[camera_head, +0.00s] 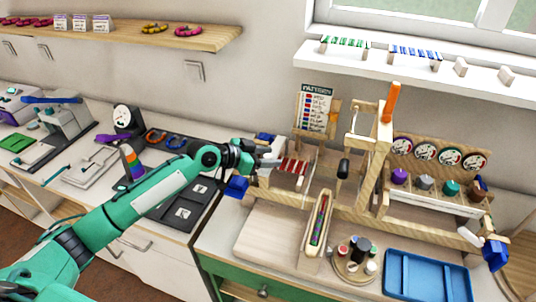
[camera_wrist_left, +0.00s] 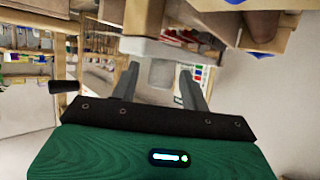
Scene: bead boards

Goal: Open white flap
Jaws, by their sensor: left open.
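A long white strip (camera_head: 436,204), which may be the white flap, runs along the front of the wooden knob unit on the right. My left gripper (camera_head: 272,162) is at the left end of the wooden bead frame (camera_head: 345,200), well to the left of that strip. In the left wrist view its two grey fingers (camera_wrist_left: 160,88) are apart. A pale grey panel and a white block (camera_wrist_left: 145,48) show between and beyond them. I cannot tell whether the fingers touch anything. My right gripper is in neither view.
A pattern board (camera_head: 313,107) stands behind the frame. An orange-topped post (camera_head: 390,103) rises in the middle. A blue tray (camera_head: 428,277) and a round tray of small pots (camera_head: 355,267) are in front. A bare wooden board (camera_head: 268,232) lies at the front left.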

